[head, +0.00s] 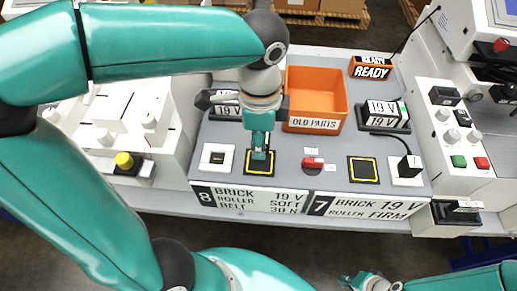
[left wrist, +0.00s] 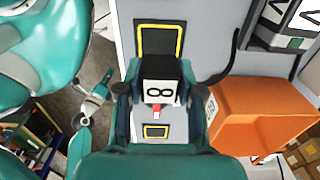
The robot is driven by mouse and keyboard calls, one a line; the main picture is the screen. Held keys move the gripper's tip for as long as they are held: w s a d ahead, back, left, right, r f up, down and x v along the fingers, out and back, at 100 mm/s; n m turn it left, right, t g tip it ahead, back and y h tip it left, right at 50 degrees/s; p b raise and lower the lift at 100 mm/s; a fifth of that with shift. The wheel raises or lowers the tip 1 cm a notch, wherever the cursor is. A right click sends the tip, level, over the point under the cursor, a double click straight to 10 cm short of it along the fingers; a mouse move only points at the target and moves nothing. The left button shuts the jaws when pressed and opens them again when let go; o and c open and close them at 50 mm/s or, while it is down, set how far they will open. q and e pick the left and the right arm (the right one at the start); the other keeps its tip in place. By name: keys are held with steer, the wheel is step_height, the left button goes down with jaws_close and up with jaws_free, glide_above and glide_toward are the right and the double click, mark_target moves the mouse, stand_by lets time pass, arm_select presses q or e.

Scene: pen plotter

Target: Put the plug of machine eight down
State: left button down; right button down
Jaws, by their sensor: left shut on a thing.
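My left gripper (head: 260,152) points down over the yellow-framed black pad (head: 249,172) of machine eight. It is shut on a plug (left wrist: 160,92), a white block with a black top and a figure 8, seen between the fingers in the left wrist view. In the head view the fingers hide most of the plug, so I cannot tell whether it touches the pad. A white socket plate (head: 217,157) lies just left of the pad. The label of machine eight (head: 249,199) is on the front edge. My right gripper (head: 370,284) is low at the right; its opening is unclear.
An orange old-parts bin (head: 316,88) stands behind and right of my left gripper. Right of the pad are a red switch (head: 313,162), machine seven's pad (head: 363,169) and its black plug (head: 408,167) with a cable. Power bricks (head: 384,115) stand at the back.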

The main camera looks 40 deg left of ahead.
arm_select(q)
steer(key=shift+s+f, duration=0.15)
steer(key=shift+f, duration=1.9)
steer(key=shift+f+b, duration=0.1)
steer(key=shift+b, duration=0.2)
steer(key=c, duration=0.7)
jaws_free()
steer(key=shift+c, duration=0.2)
steer(key=shift+r, duration=0.2)
step_height(320, 180, up, 12)
steer(key=shift+f+p, duration=0.1)
steer(key=shift+p, duration=0.7)
